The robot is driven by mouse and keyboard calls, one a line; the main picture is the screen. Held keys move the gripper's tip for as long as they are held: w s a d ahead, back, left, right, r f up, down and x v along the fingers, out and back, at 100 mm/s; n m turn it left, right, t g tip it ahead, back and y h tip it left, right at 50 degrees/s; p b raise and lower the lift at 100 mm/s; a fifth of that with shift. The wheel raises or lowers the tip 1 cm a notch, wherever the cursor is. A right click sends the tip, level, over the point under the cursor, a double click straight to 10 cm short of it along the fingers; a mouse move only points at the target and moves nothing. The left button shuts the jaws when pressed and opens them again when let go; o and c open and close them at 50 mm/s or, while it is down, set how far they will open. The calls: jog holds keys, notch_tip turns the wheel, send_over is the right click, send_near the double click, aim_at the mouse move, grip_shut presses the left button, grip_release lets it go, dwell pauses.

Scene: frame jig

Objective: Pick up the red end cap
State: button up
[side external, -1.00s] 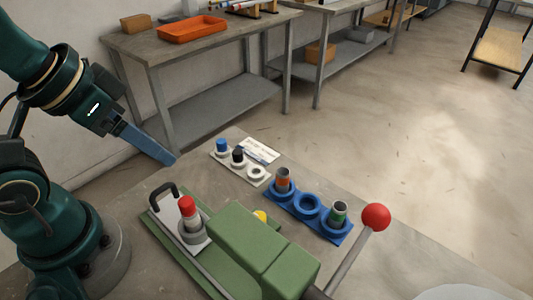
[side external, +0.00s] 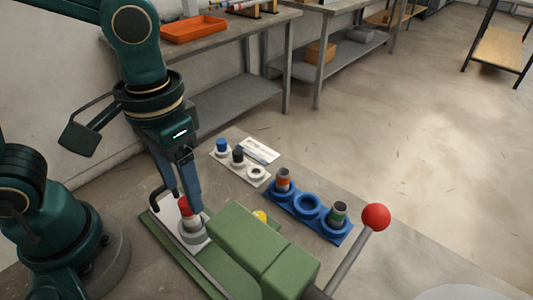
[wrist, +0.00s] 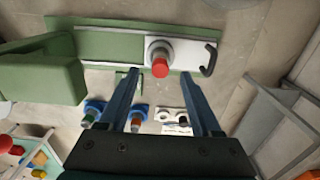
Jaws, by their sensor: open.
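The red end cap (side external: 184,203) sits on top of a white and grey stub that stands upright in a round grey seat on the jig's white slide plate (side external: 166,208). In the wrist view the red cap (wrist: 160,67) shows ahead, between the lines of the two fingers. My gripper (side external: 190,205) points down at the cap, its fingers overlapping the cap's surroundings in the side view. In the wrist view my gripper (wrist: 162,70) is open, with nothing between the fingers. Whether a finger touches the cap cannot be told.
A black handle (side external: 158,192) rises from the slide plate close by. The green jig block (side external: 262,248) and red-knobbed lever (side external: 376,217) stand to the right. A blue holder (side external: 307,208) and a white holder (side external: 256,173) with caps lie behind.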

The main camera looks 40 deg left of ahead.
jog(key=shift+f, duration=1.45)
grip_shut()
jog(key=shift+r, duration=0.1)
jog(key=shift+r, duration=0.55)
jog(key=r, duration=0.3)
jog(key=shift+a, duration=0.2)
jog(key=a+r, duration=0.8)
jog(key=a, duration=0.3)
jog(key=shift+a+r, duration=0.15)
jog(key=shift+r, duration=0.2)
